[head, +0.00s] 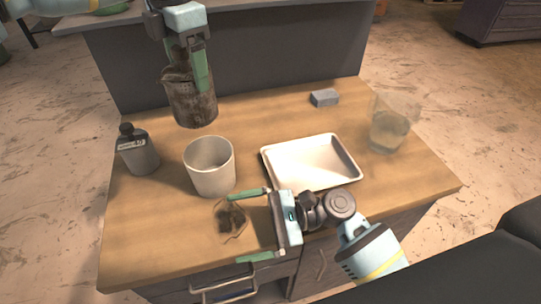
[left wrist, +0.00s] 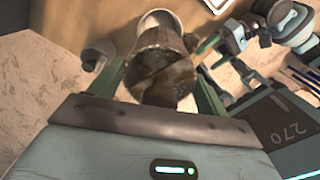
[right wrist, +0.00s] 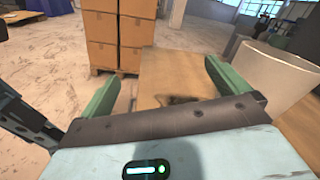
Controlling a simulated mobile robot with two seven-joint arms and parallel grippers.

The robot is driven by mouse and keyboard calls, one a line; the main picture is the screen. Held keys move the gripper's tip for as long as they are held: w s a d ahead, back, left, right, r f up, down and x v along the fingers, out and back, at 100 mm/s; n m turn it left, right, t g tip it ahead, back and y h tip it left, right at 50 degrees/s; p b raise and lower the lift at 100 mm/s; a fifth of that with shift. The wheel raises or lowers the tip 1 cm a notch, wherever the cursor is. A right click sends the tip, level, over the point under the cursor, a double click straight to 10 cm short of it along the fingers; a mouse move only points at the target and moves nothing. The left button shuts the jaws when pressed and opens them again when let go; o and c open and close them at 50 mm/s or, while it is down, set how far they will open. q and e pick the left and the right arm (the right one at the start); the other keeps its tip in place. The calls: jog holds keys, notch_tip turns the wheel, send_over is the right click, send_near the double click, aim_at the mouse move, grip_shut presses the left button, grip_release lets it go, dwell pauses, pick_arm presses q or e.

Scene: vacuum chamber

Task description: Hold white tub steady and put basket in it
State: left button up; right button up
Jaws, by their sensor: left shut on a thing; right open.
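The basket (head: 195,108) is a dark brown, worn-looking container. My left gripper (head: 188,80) is shut on it and holds it upright behind the white tub, over the table's back edge. In the left wrist view the basket (left wrist: 158,75) sits between the fingers. The white tub (head: 211,168) stands upright and open on the table, left of the middle. It also shows at the right in the right wrist view (right wrist: 268,78). My right gripper (head: 237,228) is open, low at the table's front, in front of the tub and apart from it.
A dark, tangled-looking patch or object (head: 230,219) lies between my right fingers. A grey bottle (head: 139,154) stands left of the tub. A white tray (head: 310,162), a grey block (head: 324,97) and a clear beaker (head: 388,130) are to the right on the wooden table (head: 150,230).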

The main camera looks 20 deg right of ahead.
aim_at(226, 171)
jog(key=w+d+m+h, duration=0.1)
jog(key=w+d, duration=0.1)
jog(key=w, duration=0.1)
jog(key=w+d+r+m+t+h, duration=0.1)
jog(key=w+d, duration=0.1)
jog(key=w, duration=0.2)
jog(key=w+d+r+m+h, duration=0.1)
jog(key=w+d+m, duration=0.1)
jog(key=w, duration=0.2)
jog(key=shift+w+r+t, duration=0.15)
jog(key=shift+w+t, duration=0.1)
jog(key=shift+t, duration=0.05)
jog(key=shift+m+t+h, duration=0.3)
jog(key=shift+m+h, duration=0.5)
jog(key=shift+m, duration=0.1)
jog(key=w+d, duration=0.3)
jog(key=shift+d+r, duration=0.1)
jog(key=shift+d, duration=0.2)
jog(key=x, duration=1.2)
jog(key=shift+f, duration=0.25)
